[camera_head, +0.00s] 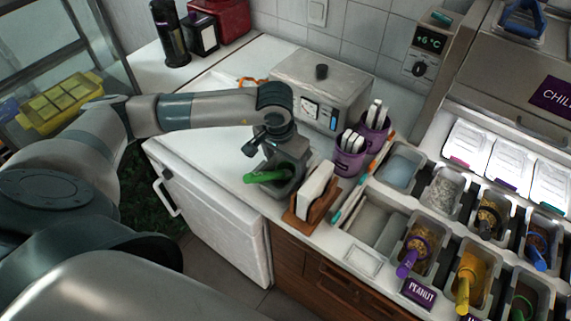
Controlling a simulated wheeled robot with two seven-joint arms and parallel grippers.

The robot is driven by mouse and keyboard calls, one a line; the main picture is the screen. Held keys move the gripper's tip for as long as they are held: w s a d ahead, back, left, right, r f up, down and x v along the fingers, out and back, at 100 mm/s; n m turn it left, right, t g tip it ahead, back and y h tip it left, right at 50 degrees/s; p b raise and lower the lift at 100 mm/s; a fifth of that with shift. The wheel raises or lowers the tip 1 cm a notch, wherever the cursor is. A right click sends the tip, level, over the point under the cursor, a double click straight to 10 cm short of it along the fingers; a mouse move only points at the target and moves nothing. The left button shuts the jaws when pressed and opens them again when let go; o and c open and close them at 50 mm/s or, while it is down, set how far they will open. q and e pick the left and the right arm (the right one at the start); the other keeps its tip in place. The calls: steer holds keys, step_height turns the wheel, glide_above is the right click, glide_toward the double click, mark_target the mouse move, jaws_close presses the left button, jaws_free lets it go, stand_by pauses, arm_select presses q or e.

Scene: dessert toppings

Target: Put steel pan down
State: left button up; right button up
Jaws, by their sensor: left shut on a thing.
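My left arm reaches in from the left, and its gripper (276,160) points down over the white counter near the front edge. The gripper is shut on the steel pan (287,186), a small grey container largely hidden by the gripper. A green handle (264,177) sticks out of the pan toward the left. The pan is just left of a wooden holder; I cannot tell whether its bottom touches the counter. My right gripper is not in view.
The wooden holder (301,219) with white cards stands close right of the pan. Behind are a steel appliance (340,75) and purple cutlery cups (348,160). Topping bins (421,238) with coloured scoops fill the right; one slot (374,222) looks empty. Bare counter (215,146) lies left.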

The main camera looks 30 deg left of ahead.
arm_select(q)
steer(key=o, duration=1.2)
steer(key=shift+c, duration=0.2)
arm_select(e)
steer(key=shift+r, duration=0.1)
arm_select(q)
steer(key=shift+r+p, duration=0.15)
steer(key=shift+p, duration=0.15)
steer(key=shift+r, duration=0.15)
step_height(320, 180, up, 12)
steer(key=s+b, duration=0.1)
steer(key=b, duration=0.3)
steer(key=shift+s+f, duration=0.25)
steer(key=shift+s, duration=0.15)
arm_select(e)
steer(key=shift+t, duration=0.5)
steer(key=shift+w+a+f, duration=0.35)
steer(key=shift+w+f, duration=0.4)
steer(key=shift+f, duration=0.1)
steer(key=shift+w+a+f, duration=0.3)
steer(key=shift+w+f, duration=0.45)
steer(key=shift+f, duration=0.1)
